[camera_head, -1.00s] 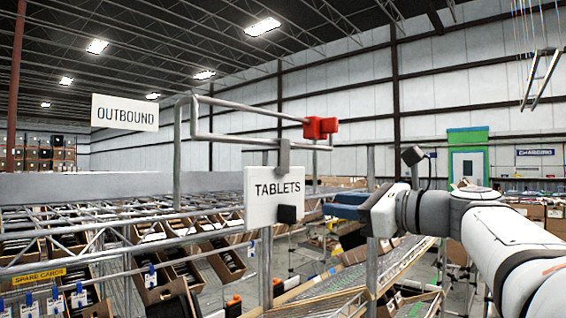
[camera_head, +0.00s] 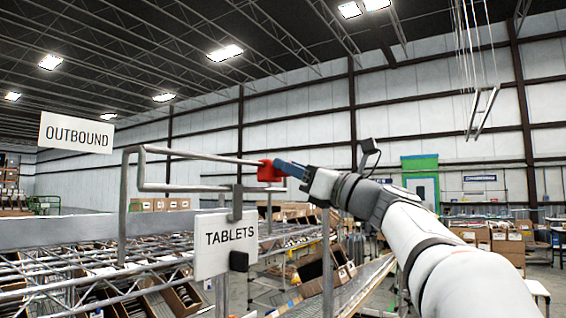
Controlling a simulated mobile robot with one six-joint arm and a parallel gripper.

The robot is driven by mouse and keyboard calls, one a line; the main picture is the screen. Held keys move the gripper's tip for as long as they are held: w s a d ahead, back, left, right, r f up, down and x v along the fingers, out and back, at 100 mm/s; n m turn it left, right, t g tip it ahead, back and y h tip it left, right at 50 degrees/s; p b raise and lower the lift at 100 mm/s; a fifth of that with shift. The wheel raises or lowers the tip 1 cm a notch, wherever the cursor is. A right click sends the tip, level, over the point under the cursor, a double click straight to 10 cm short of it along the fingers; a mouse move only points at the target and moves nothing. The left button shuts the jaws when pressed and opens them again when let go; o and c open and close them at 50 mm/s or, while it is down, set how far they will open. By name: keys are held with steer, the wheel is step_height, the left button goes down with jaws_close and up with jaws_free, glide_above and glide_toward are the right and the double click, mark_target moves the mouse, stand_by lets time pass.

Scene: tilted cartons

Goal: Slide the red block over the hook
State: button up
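The red block (camera_head: 266,171) sits at the right end of the upper grey metal rail (camera_head: 200,156). My gripper (camera_head: 283,168), with blue fingers, reaches in from the right and meets the block's right side. I cannot tell whether the fingers are closed on it or only touch it. A grey hook (camera_head: 237,203) hangs on the lower bar, below and left of the block. It carries the white TABLETS sign (camera_head: 225,245), which has a black piece (camera_head: 238,261) at its right edge.
A white OUTBOUND sign (camera_head: 76,133) hangs at upper left. Wire racks (camera_head: 60,265) with tilted cartons fill the lower left. A grey post (camera_head: 327,255) stands below my arm. The air above the rail is open.

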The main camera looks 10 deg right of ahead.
steer(key=shift+c, duration=0.5)
jaws_close()
